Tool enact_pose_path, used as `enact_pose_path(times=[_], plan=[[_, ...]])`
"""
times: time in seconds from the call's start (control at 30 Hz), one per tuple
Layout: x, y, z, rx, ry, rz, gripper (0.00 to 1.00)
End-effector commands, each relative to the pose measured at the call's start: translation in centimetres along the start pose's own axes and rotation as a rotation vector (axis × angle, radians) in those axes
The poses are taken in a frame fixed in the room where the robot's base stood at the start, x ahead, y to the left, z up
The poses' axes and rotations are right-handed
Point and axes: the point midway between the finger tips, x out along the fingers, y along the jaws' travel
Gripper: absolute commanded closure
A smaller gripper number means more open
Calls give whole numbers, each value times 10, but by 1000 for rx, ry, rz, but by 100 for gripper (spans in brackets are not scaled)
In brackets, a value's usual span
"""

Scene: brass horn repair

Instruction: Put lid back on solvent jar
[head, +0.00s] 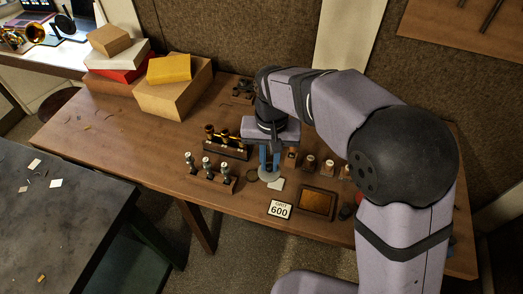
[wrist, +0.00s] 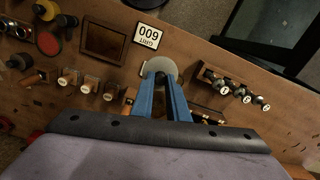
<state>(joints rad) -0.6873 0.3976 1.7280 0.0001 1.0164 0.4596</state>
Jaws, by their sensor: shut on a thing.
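My gripper (head: 269,168) has blue fingers and reaches down over the middle of the wooden bench. Its fingertips are shut on a pale grey round disc, which looks like the lid (head: 268,175). In the wrist view the lid (wrist: 160,66) shows just beyond the fingertips (wrist: 160,78) of my gripper. Its height above the bench is hard to tell. A dark round outline (head: 252,175) lies just left of the lid in the head view. I cannot pick out the solvent jar for sure.
A "600" grit card (head: 279,209) and a brown tray (head: 317,203) stand near the front edge. A rack of silver-topped valves (head: 210,174) is to the left, with another rack (head: 226,148) behind. Small wooden blocks (wrist: 88,87) stand nearby. Boxes (head: 175,94) fill the back left.

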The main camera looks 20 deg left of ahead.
Motion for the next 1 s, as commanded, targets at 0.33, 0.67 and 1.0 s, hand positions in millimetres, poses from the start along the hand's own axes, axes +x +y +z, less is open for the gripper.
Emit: enact_pose_path(times=[0.33,0.67,1.0], plan=[[-20,18,-34,68,-4,2,100],[-11,1,-101,16,4,-2,100],[-25,-9,-125,-54,0,0,100]])
